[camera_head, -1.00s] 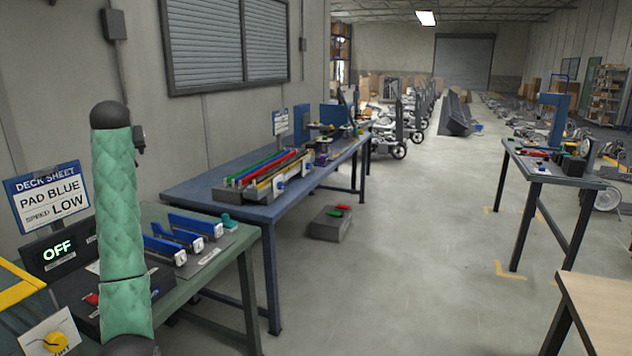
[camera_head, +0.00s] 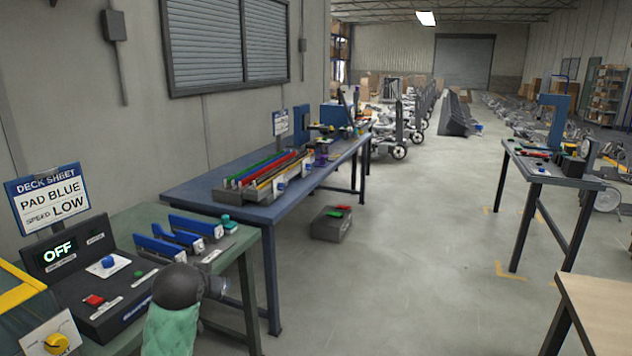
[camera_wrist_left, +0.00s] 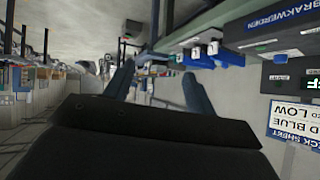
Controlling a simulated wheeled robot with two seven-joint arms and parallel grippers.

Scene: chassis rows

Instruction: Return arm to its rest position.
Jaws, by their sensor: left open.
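My left arm (camera_head: 172,328), in a green sleeve with a dark rounded joint, stands at the bottom left of the head view, in front of the green bench. In the left wrist view my left gripper (camera_wrist_left: 158,88) shows two blue-grey fingers spread apart with nothing between them. Its fingers are not clearly visible in the head view. My right gripper is in neither view.
The green bench (camera_head: 232,254) holds a control box (camera_head: 72,292) reading OFF, a sign (camera_head: 48,198) reading PAD BLUE, SPEED LOW, and blue-handled tools (camera_head: 185,232). A blue table (camera_head: 205,192) stands behind.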

